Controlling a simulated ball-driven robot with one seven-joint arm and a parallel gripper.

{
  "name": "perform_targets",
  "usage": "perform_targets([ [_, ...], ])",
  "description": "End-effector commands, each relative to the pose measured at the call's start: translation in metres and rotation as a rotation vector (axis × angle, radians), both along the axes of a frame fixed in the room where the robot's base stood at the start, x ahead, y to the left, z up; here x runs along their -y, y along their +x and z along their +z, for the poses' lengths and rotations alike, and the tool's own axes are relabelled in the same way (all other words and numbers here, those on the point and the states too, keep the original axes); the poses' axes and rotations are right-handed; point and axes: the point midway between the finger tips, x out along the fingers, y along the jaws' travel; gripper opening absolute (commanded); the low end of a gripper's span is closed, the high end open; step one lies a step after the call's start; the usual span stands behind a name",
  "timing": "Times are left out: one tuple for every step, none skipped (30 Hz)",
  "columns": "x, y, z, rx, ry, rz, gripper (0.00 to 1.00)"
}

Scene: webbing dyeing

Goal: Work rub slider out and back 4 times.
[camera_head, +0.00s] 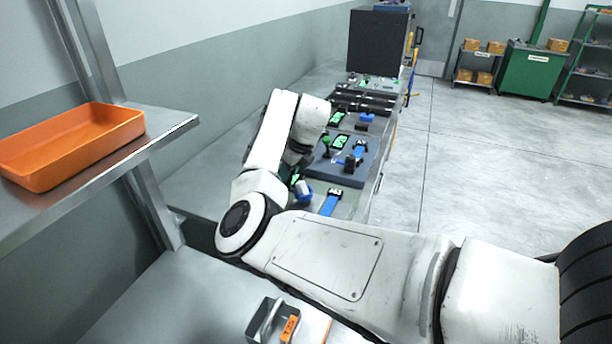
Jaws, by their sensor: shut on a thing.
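My white arm reaches over the bench, and my gripper (296,178) is at its far end, low over the near end of the bench and largely hidden by the arm. It is shut on a small piece, taken to be the rub slider (304,191), whose blue and white parts show just below the jaws. The slider's track and the exact contact of the jaws are hidden.
A dark blue board (368,173) with a black block and blue strap pieces lies beyond. Black rails (362,102) and a large black box (377,42) stand farther back. An orange tray (72,146) sits on the left shelf. A grey metal holder (265,318) is in front. Floor at right is clear.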

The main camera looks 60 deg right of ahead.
Motion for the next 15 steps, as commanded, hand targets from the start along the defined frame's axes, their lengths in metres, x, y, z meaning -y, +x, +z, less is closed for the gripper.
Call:
perform_targets([
  [0.0001, 0.0030, -0.0001, 0.001, -0.001, 0.000, 0.00],
  [0.0000, 0.0041, -0.0001, 0.002, -0.001, 0.000, 0.00],
  [-0.0001, 0.0049, 0.0001, 0.002, -0.001, -0.001, 0.00],
  [-0.0001, 0.0054, 0.0001, 0.003, -0.001, -0.001, 0.00],
  [-0.0002, 0.0055, 0.0003, 0.003, -0.001, -0.001, 0.00],
  [-0.0003, 0.0057, 0.0004, 0.004, -0.002, 0.000, 0.00],
  [-0.0003, 0.0059, 0.0004, 0.005, -0.002, 0.000, 0.00],
  [-0.0005, 0.0061, 0.0005, 0.005, -0.002, 0.000, 0.00],
  [-0.0005, 0.0064, 0.0006, 0.006, -0.002, 0.001, 0.00],
  [-0.0006, 0.0066, 0.0007, 0.007, -0.003, 0.001, 0.00],
  [-0.0007, 0.0068, 0.0008, 0.007, -0.002, 0.001, 0.30],
  [-0.0008, 0.0071, 0.0009, 0.008, -0.002, 0.001, 0.33],
  [-0.0009, 0.0070, 0.0008, 0.007, -0.002, 0.001, 0.36],
  [-0.0009, 0.0067, 0.0007, 0.007, -0.002, 0.001, 0.39],
  [-0.0008, 0.0063, 0.0006, 0.006, -0.001, 0.001, 0.43],
])
